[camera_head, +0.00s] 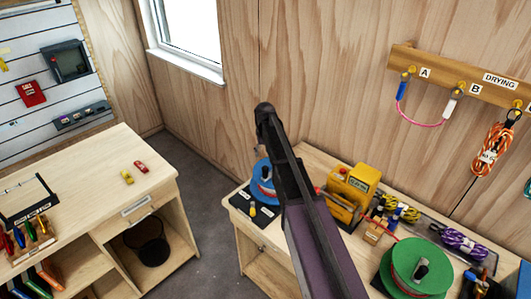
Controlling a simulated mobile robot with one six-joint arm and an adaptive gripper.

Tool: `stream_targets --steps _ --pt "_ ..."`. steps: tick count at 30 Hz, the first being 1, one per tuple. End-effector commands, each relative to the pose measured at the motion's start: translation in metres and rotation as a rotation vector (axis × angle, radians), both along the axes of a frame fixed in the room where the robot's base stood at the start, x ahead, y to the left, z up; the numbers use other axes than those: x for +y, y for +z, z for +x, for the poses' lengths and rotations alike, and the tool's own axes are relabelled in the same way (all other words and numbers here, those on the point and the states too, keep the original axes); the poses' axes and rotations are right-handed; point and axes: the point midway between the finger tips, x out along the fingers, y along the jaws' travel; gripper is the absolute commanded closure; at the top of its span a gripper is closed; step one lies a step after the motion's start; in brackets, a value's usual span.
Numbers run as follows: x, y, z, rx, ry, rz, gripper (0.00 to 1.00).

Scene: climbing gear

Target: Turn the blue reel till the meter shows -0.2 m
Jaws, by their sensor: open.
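The blue reel (262,171) stands on a dark mat (244,207) at the left end of the right-hand bench. My arm crosses in front and hides much of its right side. A yellow device with a small display (359,184), which looks like the meter, stands to the right of the reel; its reading is too small to make out. My gripper (261,150) is open just above or at the reel. Its fingers are mostly hidden behind my arm, so I cannot tell whether they touch the reel.
A green reel (416,266), rope bundles (463,242) and small tools crowd the right of the bench. A wooden peg rail (440,72) with hanging gear is on the wall above. Another bench (85,170) stands left, across a floor gap.

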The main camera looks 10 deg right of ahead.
Motion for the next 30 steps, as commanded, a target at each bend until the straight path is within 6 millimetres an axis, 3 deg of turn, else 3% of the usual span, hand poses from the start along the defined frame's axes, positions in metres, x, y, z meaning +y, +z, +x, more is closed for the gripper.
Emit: stream_targets --steps 30 --pt "-0.001 -0.082 0.000 0.000 -0.001 0.000 0.22"
